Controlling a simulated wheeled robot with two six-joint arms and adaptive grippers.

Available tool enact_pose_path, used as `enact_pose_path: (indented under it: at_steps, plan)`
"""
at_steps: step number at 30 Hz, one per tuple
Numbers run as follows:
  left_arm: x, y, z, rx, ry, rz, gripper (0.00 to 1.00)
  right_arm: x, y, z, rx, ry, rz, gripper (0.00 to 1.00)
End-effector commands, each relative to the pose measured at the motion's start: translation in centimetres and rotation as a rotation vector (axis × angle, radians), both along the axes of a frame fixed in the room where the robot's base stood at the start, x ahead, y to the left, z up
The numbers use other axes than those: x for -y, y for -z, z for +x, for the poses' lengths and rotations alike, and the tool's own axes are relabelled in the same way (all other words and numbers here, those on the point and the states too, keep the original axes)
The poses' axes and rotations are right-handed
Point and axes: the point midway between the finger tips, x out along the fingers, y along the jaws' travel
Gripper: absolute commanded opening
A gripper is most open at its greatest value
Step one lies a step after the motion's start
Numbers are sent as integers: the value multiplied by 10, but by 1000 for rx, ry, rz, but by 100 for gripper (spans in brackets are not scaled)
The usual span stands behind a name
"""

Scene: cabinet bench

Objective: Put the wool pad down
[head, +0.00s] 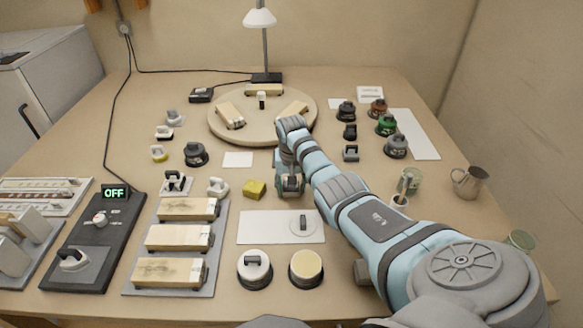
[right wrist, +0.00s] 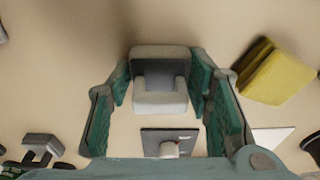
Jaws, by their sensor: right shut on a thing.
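My right gripper (head: 290,188) is low over the bench, just behind the white sheet (head: 262,227). In the right wrist view, its teal-lined fingers (right wrist: 160,82) are shut on a pale grey-white piece with a darker grey back, which I take to be the wool pad (right wrist: 160,101). In the head view the gripper mostly hides this piece. I cannot tell whether it touches the bench. My left gripper is not in view.
A yellow block (head: 255,189) sits just left of the gripper, and also shows in the right wrist view (right wrist: 276,72). A white disc with a grey handle (head: 303,224) lies on the sheet. Two round pots stand in front. A round wooden board (head: 220,128) stands behind.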

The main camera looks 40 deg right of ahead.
Motion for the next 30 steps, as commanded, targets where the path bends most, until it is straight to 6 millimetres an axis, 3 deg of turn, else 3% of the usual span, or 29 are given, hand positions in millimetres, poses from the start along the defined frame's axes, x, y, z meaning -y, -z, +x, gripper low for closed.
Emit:
enact_pose_path:
  at_steps: [5,6,9,20,30]
  plan:
    - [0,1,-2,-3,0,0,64,0,2,0,-1,0,1,1]
    - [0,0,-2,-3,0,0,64,0,1,0,0,0,0,52]
    - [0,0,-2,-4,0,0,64,0,1,0,0,1,0,66]
    - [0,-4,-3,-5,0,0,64,0,-6,0,1,1,-1,66]
    - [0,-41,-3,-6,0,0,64,-6,-93,-8,4,0,-2,66]
